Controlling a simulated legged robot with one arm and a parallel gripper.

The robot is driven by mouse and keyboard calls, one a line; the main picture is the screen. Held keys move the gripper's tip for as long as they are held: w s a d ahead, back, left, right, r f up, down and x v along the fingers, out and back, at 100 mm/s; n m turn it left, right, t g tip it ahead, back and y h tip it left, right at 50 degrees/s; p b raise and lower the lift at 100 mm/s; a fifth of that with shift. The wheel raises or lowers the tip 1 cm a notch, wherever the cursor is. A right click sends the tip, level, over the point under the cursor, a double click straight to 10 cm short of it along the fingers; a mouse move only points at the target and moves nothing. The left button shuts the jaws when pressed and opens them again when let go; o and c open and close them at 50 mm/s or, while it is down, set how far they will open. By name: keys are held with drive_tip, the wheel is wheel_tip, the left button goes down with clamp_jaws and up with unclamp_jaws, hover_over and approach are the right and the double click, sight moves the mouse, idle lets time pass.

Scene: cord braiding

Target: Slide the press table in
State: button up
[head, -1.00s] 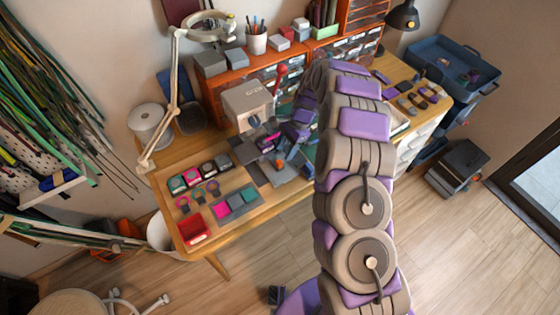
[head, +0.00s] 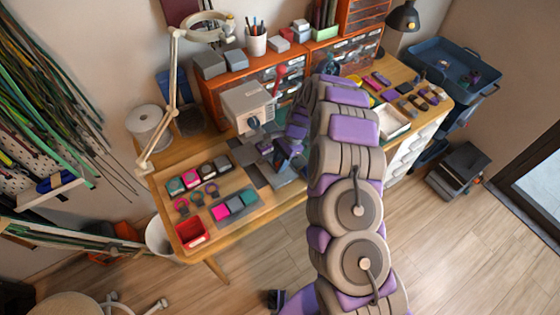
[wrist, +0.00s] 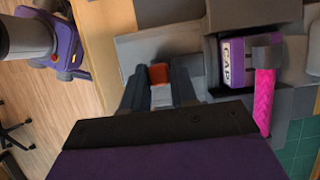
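The press (head: 248,105), a beige machine with a red-knobbed lever (head: 281,70), stands at the back of the wooden table. Its grey press table lies in front and is partly hidden by my arm. In the wrist view, the grey plate (wrist: 145,50) shows beyond my gripper (wrist: 160,80). Its two dark fingers stand either side of a small part with an orange-red top (wrist: 159,74); whether they grip it I cannot tell.
Orange drawers (head: 340,55) stand at the back. A white tray (head: 394,121) is on the right.

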sight(270, 161)
clamp_jaws()
drive_tip(key=shift+w, duration=0.1)
drive_tip(key=shift+w+a+p, duration=0.4)
drive_tip(key=shift+w+a, duration=0.2)
drive_tip(key=shift+w, duration=0.3)
drive_tip(key=shift+w+a+p, duration=0.35)
drive_tip(key=shift+w+a, duration=0.25)
drive_tip(key=shift+w, duration=0.3)
drive_tip(key=shift+o, duration=2.1)
unclamp_jaws()
drive_tip(key=shift+a, duration=0.1)
drive_tip(key=p+v, duration=0.3)
drive_tip(key=v, duration=1.4)
drive_tip(key=shift+r, duration=0.15)
